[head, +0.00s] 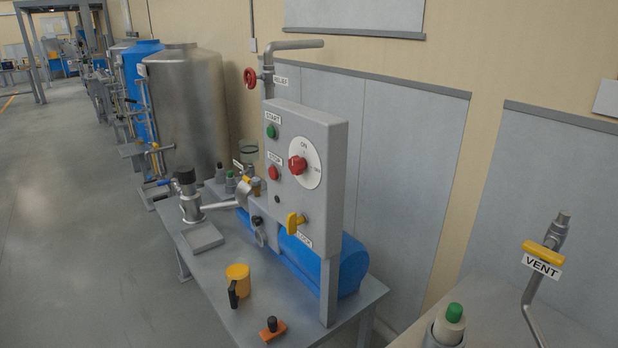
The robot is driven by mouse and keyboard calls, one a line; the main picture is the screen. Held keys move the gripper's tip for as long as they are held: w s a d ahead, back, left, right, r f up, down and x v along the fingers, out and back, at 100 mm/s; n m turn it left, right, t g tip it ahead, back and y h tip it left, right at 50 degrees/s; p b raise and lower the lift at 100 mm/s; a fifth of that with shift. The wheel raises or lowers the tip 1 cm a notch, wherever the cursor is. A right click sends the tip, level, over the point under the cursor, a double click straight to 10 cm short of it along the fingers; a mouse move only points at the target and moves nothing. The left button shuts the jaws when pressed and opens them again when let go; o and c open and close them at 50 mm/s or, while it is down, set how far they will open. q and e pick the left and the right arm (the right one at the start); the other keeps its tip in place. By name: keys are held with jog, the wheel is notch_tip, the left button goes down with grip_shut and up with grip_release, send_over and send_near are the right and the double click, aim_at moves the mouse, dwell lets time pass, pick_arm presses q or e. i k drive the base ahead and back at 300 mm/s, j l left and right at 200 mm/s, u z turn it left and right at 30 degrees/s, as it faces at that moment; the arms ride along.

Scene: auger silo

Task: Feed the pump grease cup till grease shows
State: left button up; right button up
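Neither of my grippers is in view. The pump, a blue rounded body (350,268), lies on a grey metal bench (205,290), partly hidden behind an upright grey control panel (325,145). Grey pipework (268,208) joins it at its left end. A small brownish fitting (257,187) sits near the top of this pipework. I cannot tell which fitting is the grease cup, and I see no grease.
An orange block with a black knob (273,329) lies near the bench's front edge. A shallow grey tray (205,238) sits by a pipe fitting (188,200). The panel carries a red knob (297,164) and a yellow handle (293,223). A VENT valve (544,252) stands right. The left floor is clear.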

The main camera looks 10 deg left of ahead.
aim_at(256, 182)
jog(key=i+j+z, duration=0.1)
jog(key=z, duration=0.3)
jog(key=j+z, duration=0.65)
jog(key=z, duration=0.15)
jog(key=j+z, duration=0.2)
jog(key=j, duration=0.35)
jog(key=j+z, duration=0.2)
jog(key=j, duration=0.35)
jog(key=k+j+z, duration=0.2)
jog(key=j, duration=0.3)
jog(key=j+z, duration=0.2)
jog(key=j, duration=0.35)
jog(key=k+j, duration=0.1)
jog(key=j, duration=0.25)
jog(key=k+j, duration=0.1)
jog(key=j, duration=0.25)
jog(key=k+j, duration=0.1)
jog(key=j, duration=0.25)
jog(key=k+j, duration=0.15)
jog(key=j, duration=0.15)
jog(key=k+j, duration=0.1)
jog(key=j, duration=0.25)
